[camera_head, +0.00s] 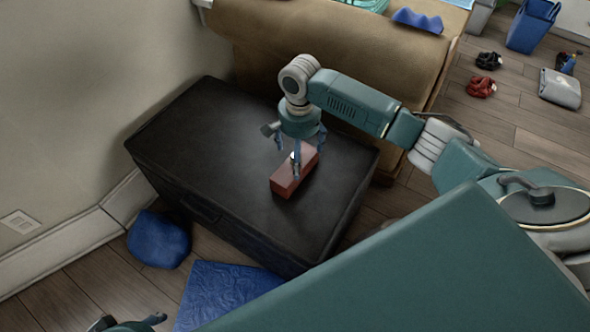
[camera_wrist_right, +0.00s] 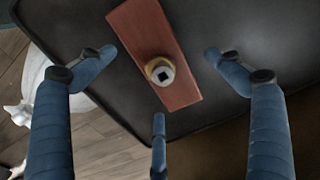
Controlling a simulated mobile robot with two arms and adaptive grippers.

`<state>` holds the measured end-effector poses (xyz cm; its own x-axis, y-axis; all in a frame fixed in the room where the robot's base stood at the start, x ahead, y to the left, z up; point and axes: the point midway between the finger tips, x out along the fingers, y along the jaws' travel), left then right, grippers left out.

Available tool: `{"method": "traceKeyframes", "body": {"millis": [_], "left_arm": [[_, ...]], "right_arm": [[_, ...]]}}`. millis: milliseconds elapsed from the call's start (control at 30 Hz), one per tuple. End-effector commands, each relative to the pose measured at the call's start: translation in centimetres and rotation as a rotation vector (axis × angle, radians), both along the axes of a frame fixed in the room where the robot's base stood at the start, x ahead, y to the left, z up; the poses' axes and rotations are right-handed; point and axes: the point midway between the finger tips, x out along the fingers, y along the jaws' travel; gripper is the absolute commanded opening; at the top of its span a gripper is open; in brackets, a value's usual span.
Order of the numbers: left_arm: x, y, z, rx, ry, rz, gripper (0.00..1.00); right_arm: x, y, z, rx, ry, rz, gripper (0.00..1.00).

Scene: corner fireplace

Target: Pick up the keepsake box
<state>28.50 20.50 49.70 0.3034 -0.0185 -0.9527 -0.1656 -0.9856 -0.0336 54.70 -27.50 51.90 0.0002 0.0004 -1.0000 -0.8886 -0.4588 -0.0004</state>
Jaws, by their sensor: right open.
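The keepsake box (camera_head: 284,184) is a reddish-brown oblong block on top of the black chest (camera_head: 230,150). In the right wrist view the box (camera_wrist_right: 140,35) lies slanted across the top centre, with a round brass and grey knob (camera_wrist_right: 160,73) on its upper face. My right gripper (camera_head: 296,160) points down over the box. Its blue fingers are open and spread in the wrist view (camera_wrist_right: 160,66), two at the sides and one below, apart from the box in that picture. Part of my left gripper (camera_head: 145,321) shows at the bottom left edge; its fingers are mostly cut off.
A brown covered piece of furniture (camera_head: 350,55) stands right behind the chest. A blue lump (camera_head: 158,240) and a blue flat cloth (camera_head: 225,295) lie on the floor in front. Red (camera_head: 481,87) and dark small items and a blue bin (camera_head: 532,27) are at the far right.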

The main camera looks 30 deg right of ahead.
Motion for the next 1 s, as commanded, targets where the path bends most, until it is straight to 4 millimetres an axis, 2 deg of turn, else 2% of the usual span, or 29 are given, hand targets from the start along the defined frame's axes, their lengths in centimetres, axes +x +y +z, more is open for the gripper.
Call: {"method": "traceKeyframes", "body": {"millis": [267, 367, 633, 933, 1000], "left_arm": [[-0.1, 0.0, -1.4, 0.001, -0.002, 0.0, 0.4], [0.4, -0.1, -1.6, -0.004, -0.022, -0.001, 0.4], [0.7, -0.2, -1.4, -0.005, -0.034, -0.002, 0.4], [0.7, -0.2, -1.5, -0.006, -0.033, -0.002, 0.4], [0.7, -0.2, -1.4, -0.006, -0.033, -0.002, 0.4]], "right_arm": [[-1.0, 0.4, -3.7, -0.003, 0.003, 0.002, 0.91], [-0.9, 0.3, -4.9, -0.002, 0.001, 0.0, 0.91], [-0.9, 0.4, -5.1, -0.001, 0.0, 0.001, 0.89], [-0.9, 0.4, -5.1, -0.001, 0.0, 0.001, 0.29], [-0.8, 0.4, -5.0, -0.001, -0.003, 0.001, 0.29]]}}
